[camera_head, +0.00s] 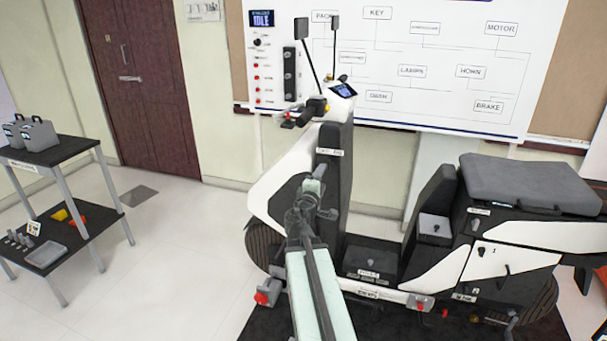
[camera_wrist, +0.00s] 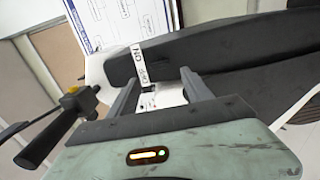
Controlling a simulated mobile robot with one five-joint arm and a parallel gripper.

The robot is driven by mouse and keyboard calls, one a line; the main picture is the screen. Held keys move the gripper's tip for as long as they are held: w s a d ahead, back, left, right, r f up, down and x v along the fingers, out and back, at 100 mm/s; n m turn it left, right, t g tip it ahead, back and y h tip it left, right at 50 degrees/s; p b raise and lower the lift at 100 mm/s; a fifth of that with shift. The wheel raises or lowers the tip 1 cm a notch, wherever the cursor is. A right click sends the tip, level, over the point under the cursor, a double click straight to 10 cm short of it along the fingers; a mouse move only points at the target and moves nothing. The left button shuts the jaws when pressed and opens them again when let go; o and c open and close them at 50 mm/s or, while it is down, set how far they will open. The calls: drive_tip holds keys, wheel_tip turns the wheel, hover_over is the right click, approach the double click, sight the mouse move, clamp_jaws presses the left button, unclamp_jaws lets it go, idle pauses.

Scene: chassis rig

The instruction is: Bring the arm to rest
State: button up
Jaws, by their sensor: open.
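My arm reaches forward from the bottom middle of the head view toward the scooter (camera_head: 430,260). My gripper (camera_head: 314,182) is in front of the scooter's dark front panel, below the small label there. In the wrist view my gripper (camera_wrist: 160,76) has its two fingers apart. A white label strip (camera_wrist: 140,66) and a pale patch with a small red mark show between and beyond the fingers. I see nothing held. I cannot tell whether the fingertips touch the panel.
The handlebar (camera_head: 312,106) with mirrors stands above my gripper, and also shows at the wrist view's left (camera_wrist: 62,118). A black two-tier cart (camera_head: 65,150) holds grey cases at the left. A whiteboard (camera_head: 450,60) hangs behind. Floor between cart and scooter is clear.

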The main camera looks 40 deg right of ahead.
drive_tip(key=w+a+y+p, duration=0.1)
drive_tip(key=w+a+p, duration=0.15)
drive_tip(key=a, duration=0.45)
drive_tip(key=w+a+t+y+p, duration=0.1)
drive_tip(key=w+a+y, duration=0.1)
drive_tip(key=w+a, duration=0.35)
drive_tip(key=w+a+y+p, duration=0.1)
drive_tip(key=w+a+p, duration=0.1)
drive_tip(key=a, duration=0.7)
drive_tip(key=s+a+f+m+g+y+p, duration=0.1)
drive_tip(key=s+a+f+m+g+y, duration=0.15)
drive_tip(key=a+f, duration=0.35)
drive_tip(key=s+a+f+m+g+y+p, duration=0.1)
drive_tip(key=s+a+f+m+g+y, duration=0.15)
drive_tip(key=a+f, duration=0.45)
drive_tip(key=s+a+f+g+y, duration=0.2)
drive_tip(key=s+a+y, duration=0.1)
drive_tip(key=s+a, duration=0.2)
drive_tip(key=s+a+f+m+g+y, duration=0.1)
drive_tip(key=s+a+g+y, duration=0.2)
drive_tip(key=s+a, duration=0.2)
drive_tip(key=a, duration=0.3)
drive_tip(key=shift+s+a+f+g, duration=0.3)
drive_tip(key=shift+s+a+f, duration=0.1)
